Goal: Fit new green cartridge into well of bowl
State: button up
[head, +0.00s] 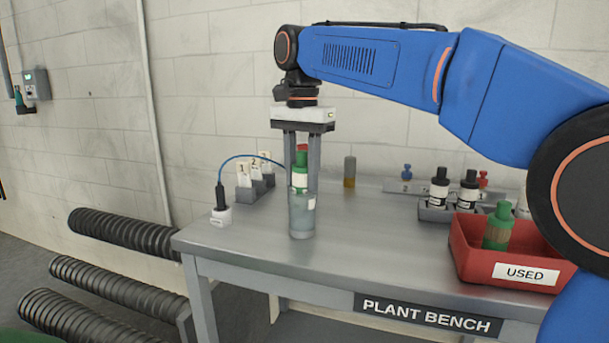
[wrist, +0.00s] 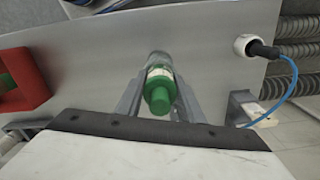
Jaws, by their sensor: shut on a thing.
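The green cartridge (head: 300,180) has a white band and stands roughly upright between the two fingers of my gripper (head: 302,188). Something red shows at its top in the head view. In the wrist view the green end of the cartridge (wrist: 160,97) points toward the camera, between the fingers (wrist: 160,100). The translucent grey bowl (head: 302,220) stands on the bench directly below. The cartridge's lower end is at or inside the bowl's mouth; its depth and the well are hidden.
A red bin (head: 472,262) marked USED holds another green cartridge (head: 497,228) at the right. A rack of dark bottles (head: 438,212) stands behind it. A white socket with a black plug (head: 221,212) and numbered holders (head: 250,182) are left of the bowl. The front middle bench is clear.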

jog(key=shift+f, duration=0.4)
